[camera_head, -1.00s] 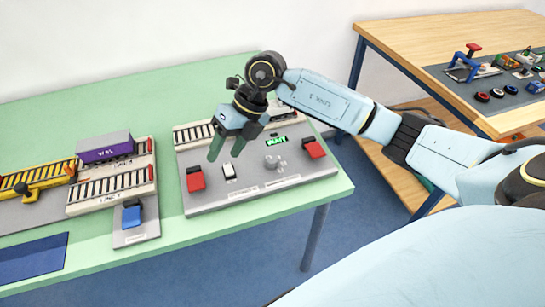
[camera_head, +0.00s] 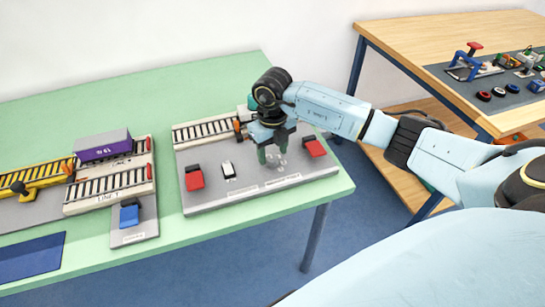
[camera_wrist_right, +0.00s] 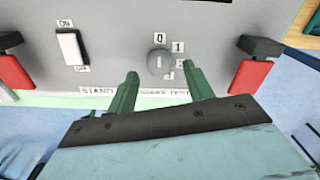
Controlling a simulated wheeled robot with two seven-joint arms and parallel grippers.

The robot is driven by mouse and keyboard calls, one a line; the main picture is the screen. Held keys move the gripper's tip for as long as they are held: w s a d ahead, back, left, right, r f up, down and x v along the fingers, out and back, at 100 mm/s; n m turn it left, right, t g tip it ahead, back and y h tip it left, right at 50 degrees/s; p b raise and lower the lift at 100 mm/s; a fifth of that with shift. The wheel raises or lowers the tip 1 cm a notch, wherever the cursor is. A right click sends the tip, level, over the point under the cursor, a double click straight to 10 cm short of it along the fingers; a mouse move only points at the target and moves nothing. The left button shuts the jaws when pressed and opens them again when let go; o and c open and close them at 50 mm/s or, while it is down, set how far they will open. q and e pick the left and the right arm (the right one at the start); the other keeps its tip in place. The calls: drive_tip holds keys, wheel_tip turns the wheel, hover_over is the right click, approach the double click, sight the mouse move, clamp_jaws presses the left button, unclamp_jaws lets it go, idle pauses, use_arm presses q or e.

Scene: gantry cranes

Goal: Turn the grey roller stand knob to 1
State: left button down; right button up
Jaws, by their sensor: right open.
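The grey roller stand knob (camera_wrist_right: 157,62) is a round dial on the grey panel (camera_wrist_right: 110,20). A pale mark runs roughly up and down across its face; I cannot tell which end points. Printed marks sit around it, with "0" above and "1" at its upper right. In the head view my gripper mostly hides the knob. My right gripper (camera_wrist_right: 161,76) is open, pointing down over the panel, also seen in the head view (camera_head: 274,158). Its fingers show on the near left and near right of the knob, apart from it. My left gripper is not in view.
A white rocker switch (camera_wrist_right: 70,47) and red levers flank the knob, at left (camera_wrist_right: 14,72) and right (camera_wrist_right: 252,70). A short track (camera_head: 203,131) lies behind on the panel. A purple container (camera_head: 103,145) and a blue lever (camera_head: 129,215) are further left.

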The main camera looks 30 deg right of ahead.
sight(272, 161)
wheel_tip(272, 161, down, 2)
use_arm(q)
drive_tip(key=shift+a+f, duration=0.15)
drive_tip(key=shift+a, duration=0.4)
use_arm(e)
drive_tip(key=shift+f, duration=0.2)
